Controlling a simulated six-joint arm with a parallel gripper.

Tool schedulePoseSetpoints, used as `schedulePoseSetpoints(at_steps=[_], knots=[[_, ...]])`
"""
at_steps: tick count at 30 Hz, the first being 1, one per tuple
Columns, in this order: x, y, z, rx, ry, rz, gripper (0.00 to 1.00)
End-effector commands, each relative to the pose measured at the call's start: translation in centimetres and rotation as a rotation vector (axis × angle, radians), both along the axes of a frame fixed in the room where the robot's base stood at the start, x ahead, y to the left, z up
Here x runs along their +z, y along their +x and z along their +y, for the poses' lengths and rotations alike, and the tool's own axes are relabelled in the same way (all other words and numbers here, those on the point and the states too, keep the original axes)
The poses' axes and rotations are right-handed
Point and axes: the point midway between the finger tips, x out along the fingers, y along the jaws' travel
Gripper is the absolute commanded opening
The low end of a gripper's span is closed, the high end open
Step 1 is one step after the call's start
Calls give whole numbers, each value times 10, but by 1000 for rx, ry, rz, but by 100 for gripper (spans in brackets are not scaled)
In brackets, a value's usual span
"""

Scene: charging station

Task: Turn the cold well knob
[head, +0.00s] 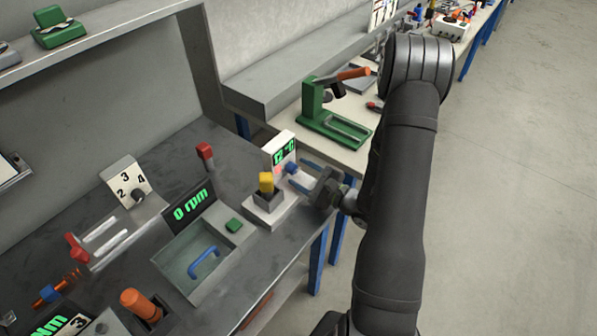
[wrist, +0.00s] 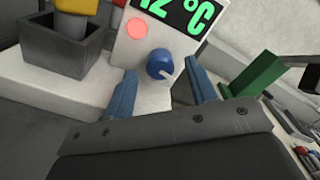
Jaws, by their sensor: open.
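The cold well (head: 266,205) is a white unit at the right end of the grey bench, with a yellow-topped piece in its grey block. Its upright panel (head: 281,147) has a green display; in the wrist view the display (wrist: 176,14) ends in °C, with its left part cut off. The blue knob (wrist: 160,64) with a pale pointer mark sits below it, beside a round red light (wrist: 137,29). My gripper (wrist: 162,92) is open, its blue fingers on either side of the knob, with no clear contact. In the head view my gripper (head: 303,178) is at the panel's right.
The yellow-topped piece (head: 267,183) stands close left of my gripper. A green press (head: 325,115) stands on the table behind.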

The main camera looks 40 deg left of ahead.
Motion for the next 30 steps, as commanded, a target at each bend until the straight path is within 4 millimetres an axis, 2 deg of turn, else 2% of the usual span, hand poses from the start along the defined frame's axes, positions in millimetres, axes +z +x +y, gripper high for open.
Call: schedulePoseSetpoints(at_steps=[6,15,22,30], knots=[[0,-1,15,1,-1,0,52],[0,0,16,-1,-1,0,52],[0,0,16,0,0,0,7],[0,0,16,0,0,28,7]])
